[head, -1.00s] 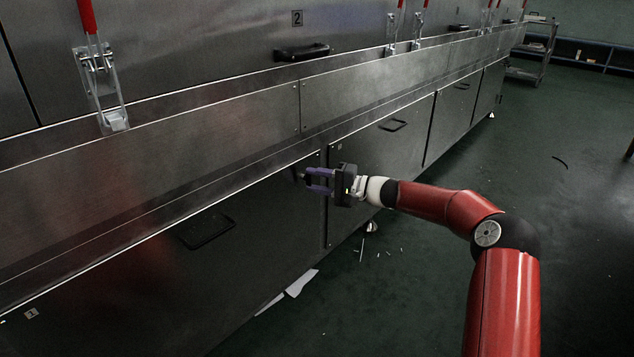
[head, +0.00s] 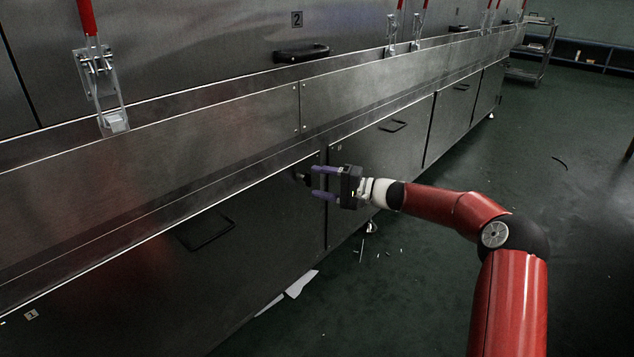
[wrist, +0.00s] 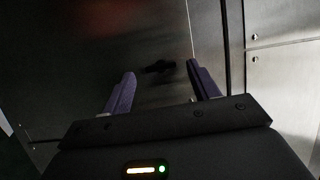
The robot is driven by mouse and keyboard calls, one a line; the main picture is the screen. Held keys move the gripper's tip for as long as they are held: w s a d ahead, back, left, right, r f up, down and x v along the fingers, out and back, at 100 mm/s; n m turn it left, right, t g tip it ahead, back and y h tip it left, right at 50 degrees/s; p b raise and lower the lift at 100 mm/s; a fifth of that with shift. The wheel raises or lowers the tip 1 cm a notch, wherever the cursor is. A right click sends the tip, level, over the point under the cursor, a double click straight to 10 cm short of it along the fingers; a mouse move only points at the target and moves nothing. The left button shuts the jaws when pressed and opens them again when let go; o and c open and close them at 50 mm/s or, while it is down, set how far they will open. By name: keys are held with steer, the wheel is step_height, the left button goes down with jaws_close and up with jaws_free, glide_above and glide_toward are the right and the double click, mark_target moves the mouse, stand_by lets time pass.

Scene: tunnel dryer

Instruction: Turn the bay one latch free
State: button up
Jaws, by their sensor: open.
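The bay one latch (head: 302,178) is a small dark turn-knob near the upper right corner of the lower panel (head: 150,275) with the "1" label. In the wrist view the latch (wrist: 160,67) is a dark, roughly sideways shape on the metal, in line with the space between my fingers. My gripper (head: 315,182) has purple fingers and is open, pointing at the panel just right of the latch. In the wrist view my gripper (wrist: 161,72) is empty, with its fingers on either side of the latch. I cannot tell the exact gap from fingertips to latch.
The bay one panel has a dark pull handle (head: 206,229). The neighbouring lower panel (head: 375,150) has its own handle. Red-levered clamps (head: 100,75) stand along the ledge above. White scraps (head: 300,284) lie on the floor by the dryer. The floor to the right is mostly clear.

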steer(key=v, duration=0.6)
steer(key=shift+r, duration=0.1)
